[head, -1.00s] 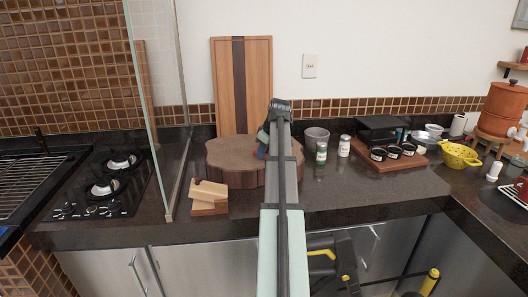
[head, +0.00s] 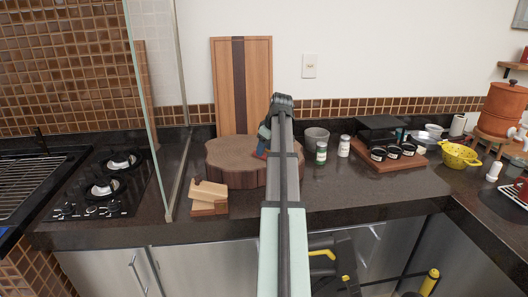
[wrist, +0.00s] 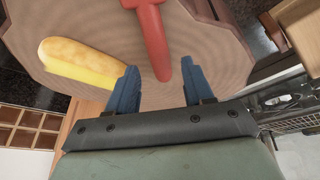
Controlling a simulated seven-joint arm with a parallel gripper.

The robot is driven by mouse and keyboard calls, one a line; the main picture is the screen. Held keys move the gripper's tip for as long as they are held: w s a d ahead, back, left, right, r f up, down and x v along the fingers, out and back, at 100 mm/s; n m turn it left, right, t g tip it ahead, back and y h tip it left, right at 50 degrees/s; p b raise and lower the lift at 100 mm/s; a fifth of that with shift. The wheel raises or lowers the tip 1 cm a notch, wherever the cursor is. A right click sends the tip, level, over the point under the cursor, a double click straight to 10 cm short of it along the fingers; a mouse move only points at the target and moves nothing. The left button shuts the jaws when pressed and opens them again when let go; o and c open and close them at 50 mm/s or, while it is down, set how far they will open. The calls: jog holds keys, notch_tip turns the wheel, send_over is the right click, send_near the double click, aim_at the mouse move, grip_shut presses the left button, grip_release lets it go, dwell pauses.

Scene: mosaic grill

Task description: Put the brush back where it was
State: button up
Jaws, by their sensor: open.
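In the wrist view a red handle (wrist: 155,40), which looks like the brush's, lies over the round wooden block (wrist: 90,25). Its rounded end points down between my gripper's blue fingers; its far end is out of frame. My gripper (wrist: 162,75) is open, with a finger on either side of the handle's end and gaps between. In the head view my gripper (head: 262,145) is over the right part of the round block (head: 225,155), partly hidden by my arm.
A yellow, bread-like piece (wrist: 80,62) lies on the block in the wrist view. A small wooden holder (head: 208,197) stands in front left of the block. A tall cutting board (head: 240,80) leans behind it. A green-labelled jar (head: 321,153) and metal cup (head: 316,136) stand to the right.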

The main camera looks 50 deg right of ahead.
jog(key=v, duration=0.9)
jog(key=shift+r, duration=0.3)
jog(key=shift+s, duration=0.15)
